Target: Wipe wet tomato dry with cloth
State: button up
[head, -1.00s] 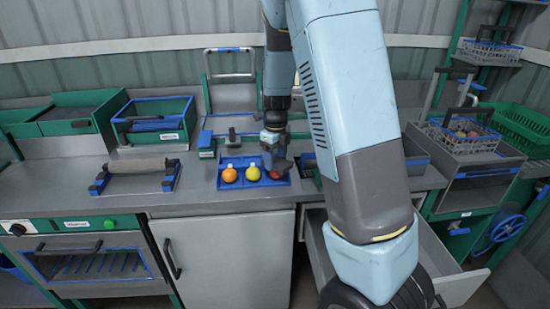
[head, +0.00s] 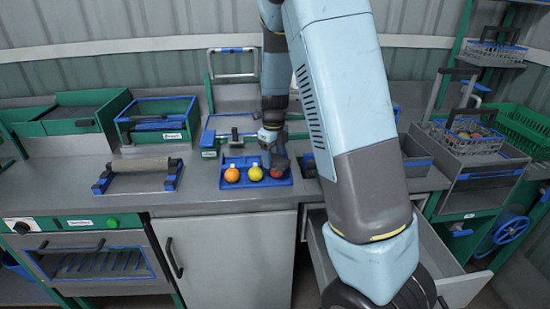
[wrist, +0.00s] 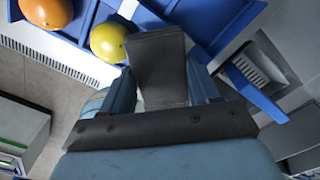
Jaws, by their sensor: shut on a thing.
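A blue tray (head: 256,184) on the bench holds an orange tomato (head: 232,175), a yellow tomato (head: 255,173) and a red tomato (head: 281,163) in a row. My gripper (head: 269,157) points down at the left side of the red tomato and partly covers it; I cannot tell whether they touch. In the wrist view, my gripper (wrist: 163,88) is shut on a dark grey flat piece (wrist: 157,52), which looks like the cloth. The yellow tomato (wrist: 108,42) and orange tomato (wrist: 46,10) show beyond it there. The red tomato is hidden in that view. I cannot tell which tomato is wet.
A blue-handled brush (wrist: 252,70) lies right of the tray in the wrist view. A roller on a blue-ended stand (head: 138,166) and a green-and-blue crate (head: 158,118) stand to the left. A drawer (head: 455,288) hangs open at lower right. The bench front between roller and tray is clear.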

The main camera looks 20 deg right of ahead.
aim_at(283, 162)
jog(key=shift+w+a, duration=0.1)
jog(key=shift+s+d, duration=0.65)
jog(key=shift+s, duration=0.3)
jog(key=shift+s+d, duration=0.6)
jog(key=shift+s, duration=0.3)
jog(key=shift+w, duration=0.1)
jog(key=shift+w+a, duration=0.65)
jog(key=shift+w, duration=0.25)
jog(key=shift+w+a, duration=0.6)
jog(key=shift+w, duration=0.3)
jog(key=shift+s+d, duration=0.1)
jog(key=shift+s+d, duration=0.6)
jog(key=shift+s, duration=0.3)
jog(key=shift+s+d, duration=0.55)
jog(key=shift+s, duration=0.3)
jog(key=shift+w+a, duration=0.1)
jog(key=shift+w, duration=0.05)
